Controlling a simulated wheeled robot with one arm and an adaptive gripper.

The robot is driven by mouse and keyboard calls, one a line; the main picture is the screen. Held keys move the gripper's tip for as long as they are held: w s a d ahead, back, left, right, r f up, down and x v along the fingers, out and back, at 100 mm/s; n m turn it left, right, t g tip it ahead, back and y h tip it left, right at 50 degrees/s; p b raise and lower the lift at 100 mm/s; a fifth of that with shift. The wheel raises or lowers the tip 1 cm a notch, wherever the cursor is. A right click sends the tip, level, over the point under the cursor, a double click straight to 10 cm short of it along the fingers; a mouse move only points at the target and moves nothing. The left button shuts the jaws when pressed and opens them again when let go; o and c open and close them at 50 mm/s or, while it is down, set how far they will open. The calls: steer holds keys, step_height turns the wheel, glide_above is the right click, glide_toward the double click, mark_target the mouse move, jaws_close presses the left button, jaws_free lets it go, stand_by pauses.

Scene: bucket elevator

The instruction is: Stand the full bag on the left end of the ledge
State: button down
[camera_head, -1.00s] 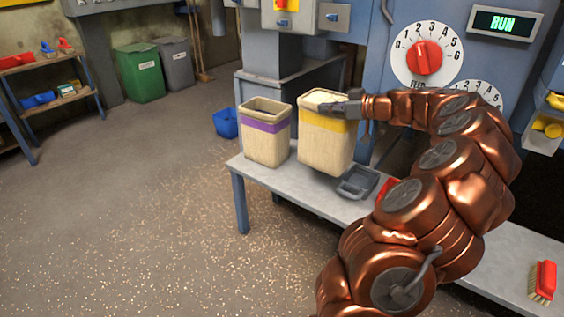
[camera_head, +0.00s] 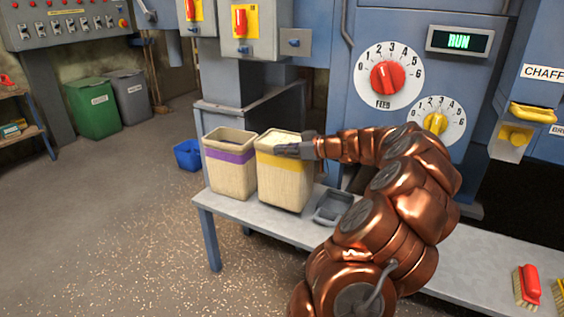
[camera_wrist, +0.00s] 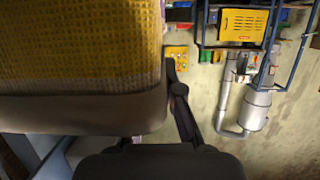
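The yellow-banded bag (camera_head: 284,182) is open-topped and filled with pale material. It is upright over the ledge (camera_head: 245,212), beside the purple-banded bag (camera_head: 231,172) at the ledge's left end. Whether its base touches the ledge is unclear. The purple-banded bag's interior looks darker. My gripper (camera_head: 293,150) is at the yellow-banded bag's upper rim and appears shut on it; the rim partly hides behind the fingers. In the wrist view, the bag's yellow weave (camera_wrist: 80,45) fills the upper left, against a dark finger (camera_wrist: 183,112).
A grey scoop-like tray (camera_head: 333,207) lies on the ledge just right of the yellow-banded bag. A red brush (camera_head: 527,286) lies at the ledge's right end. A blue bin (camera_head: 187,155) stands on the floor behind the ledge. The machine with dials (camera_head: 388,78) rises behind.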

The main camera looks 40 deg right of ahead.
steer(key=shift+f+b, duration=0.4)
steer(key=shift+f, duration=1.2)
steer(key=c, duration=1.3)
jaws_free()
steer(key=shift+f, duration=0.1)
steer(key=shift+p+v, duration=1.3)
steer(key=shift+v, duration=4.75)
